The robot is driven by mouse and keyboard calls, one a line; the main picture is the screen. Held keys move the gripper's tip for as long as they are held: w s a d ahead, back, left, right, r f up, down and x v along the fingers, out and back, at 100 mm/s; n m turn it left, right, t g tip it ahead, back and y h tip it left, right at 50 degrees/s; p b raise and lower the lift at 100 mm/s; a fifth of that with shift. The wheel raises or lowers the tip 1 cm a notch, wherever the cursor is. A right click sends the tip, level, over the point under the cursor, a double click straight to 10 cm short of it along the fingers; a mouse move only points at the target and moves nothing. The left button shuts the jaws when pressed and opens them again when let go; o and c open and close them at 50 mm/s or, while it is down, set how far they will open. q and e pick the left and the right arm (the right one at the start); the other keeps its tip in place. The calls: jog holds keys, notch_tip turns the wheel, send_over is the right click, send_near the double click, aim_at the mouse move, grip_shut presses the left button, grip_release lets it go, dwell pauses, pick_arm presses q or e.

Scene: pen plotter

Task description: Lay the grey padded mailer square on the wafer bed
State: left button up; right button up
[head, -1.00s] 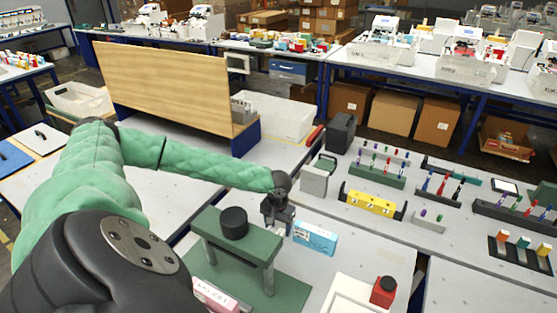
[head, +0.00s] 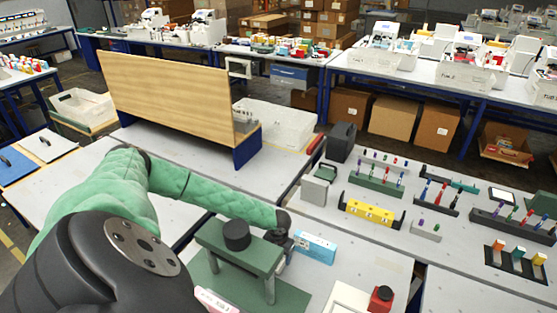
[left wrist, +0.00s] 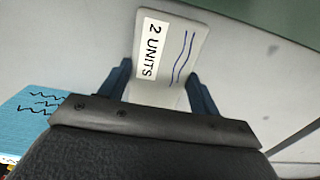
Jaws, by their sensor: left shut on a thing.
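My left gripper (head: 282,246) is beside the right end of the green stand (head: 240,252), left of a blue packet (head: 314,246). In the left wrist view, the left gripper (left wrist: 162,88) is shut on a pale grey flat mailer (left wrist: 182,62) with a white "2 UNITS" label and blue wavy lines. The head view does not show the mailer clearly. The blue packet also shows at the left of the wrist view (left wrist: 32,118). I cannot tell which surface is the wafer bed; a green mat (head: 292,300) lies under the stand. My right gripper is not seen.
A black round knob (head: 237,235) sits on the stand. A pink packet (head: 215,301) lies at the front. Racks of coloured pens and a yellow block (head: 371,212) fill the right bench.

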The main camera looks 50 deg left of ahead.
pick_arm(q)
jog(key=shift+f, duration=0.1)
jog(key=o, duration=1)
